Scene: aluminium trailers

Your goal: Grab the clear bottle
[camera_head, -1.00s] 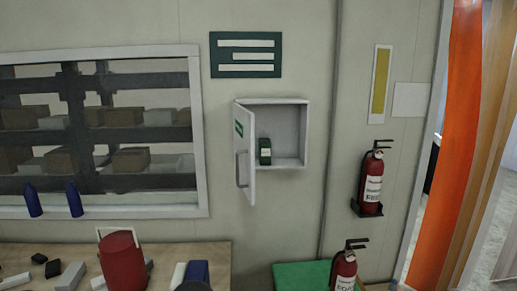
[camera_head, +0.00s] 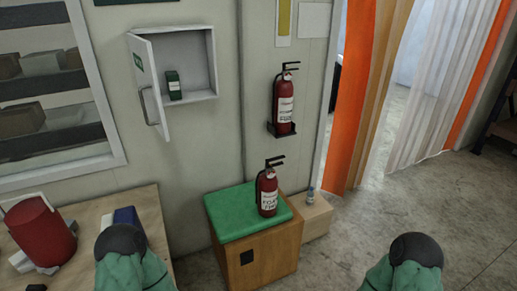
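A small clear bottle (camera_head: 311,196) with a bluish look stands upright on a low pale wooden box (camera_head: 318,218), to the right of the green-topped cabinet (camera_head: 262,258). It is small in the head view, so its details are hard to make out. Two green and dark parts of my own arms show at the bottom edge, one left of centre and one at the right. Neither of my grippers is in view.
A red fire extinguisher (camera_head: 267,190) stands on the green-topped cabinet, and another (camera_head: 284,104) hangs on the wall. A workbench (camera_head: 90,235) with a red bucket (camera_head: 40,230) is at left. Orange strip curtains (camera_head: 365,90) hang at right. Floor (camera_head: 400,200) is clear in front of them.

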